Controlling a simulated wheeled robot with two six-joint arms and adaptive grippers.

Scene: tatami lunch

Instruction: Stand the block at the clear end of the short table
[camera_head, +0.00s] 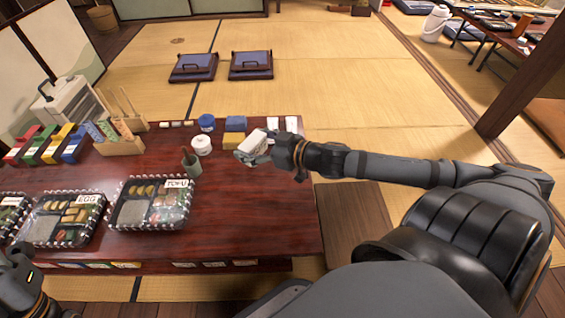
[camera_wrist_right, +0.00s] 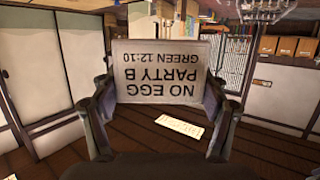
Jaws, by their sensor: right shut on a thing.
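My right gripper (camera_head: 266,150) is shut on a pale block (camera_head: 251,144), held over the right part of the dark red short table (camera_head: 255,215). In the right wrist view the block (camera_wrist_right: 160,72) sits between both fingers of the gripper (camera_wrist_right: 158,92). Its face reads "NO EGG PARTY B GREEN 12:10", upside down in that view. In the head view I cannot tell whether it touches the table. The table's right front end is bare. Part of my left arm and gripper (camera_head: 20,282) shows at the lower left; its fingers are not clear.
Lunch boxes labelled TOFU (camera_head: 130,213) and EGG (camera_head: 40,230) stand left of the bare end. A greenish cup (camera_head: 191,165), white jar (camera_head: 201,146), blue-lidded jar (camera_head: 206,122), yellow block (camera_head: 232,141) and blue block (camera_head: 235,124) stand near the held block.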

